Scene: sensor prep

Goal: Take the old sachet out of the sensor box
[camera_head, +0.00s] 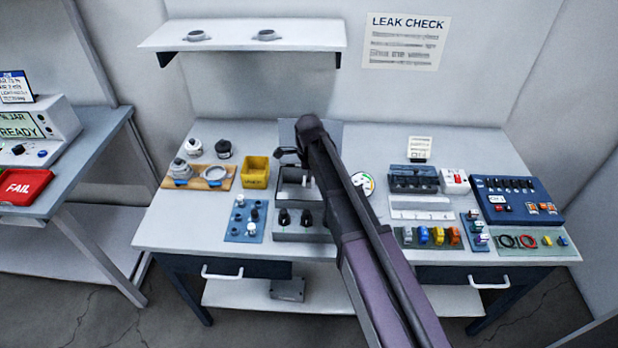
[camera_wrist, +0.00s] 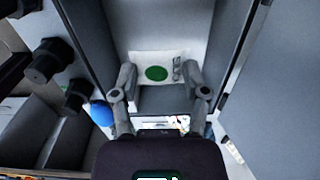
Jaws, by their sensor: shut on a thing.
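The sensor box (camera_head: 294,196) is a grey open box left of my arm in the head view, with its lid (camera_head: 327,137) raised behind it. Its grey inner walls (camera_wrist: 170,22) fill the middle of the wrist view. The old sachet (camera_wrist: 143,59) is white with a green disc and shows between my fingertips. My gripper (camera_wrist: 161,73) is shut on the sachet, one finger at each side. In the head view my gripper (camera_head: 290,154) is small and dark above the box, and the sachet cannot be made out. How high the sachet is above the box floor is unclear.
Black knobs (camera_wrist: 47,62) stand close left in the wrist view. A yellow bin (camera_head: 255,172), a blue mat (camera_head: 244,222) with small parts and a wooden board (camera_head: 199,178) lie left of the box. A round dial (camera_head: 363,184) and several racks (camera_head: 413,181) lie right.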

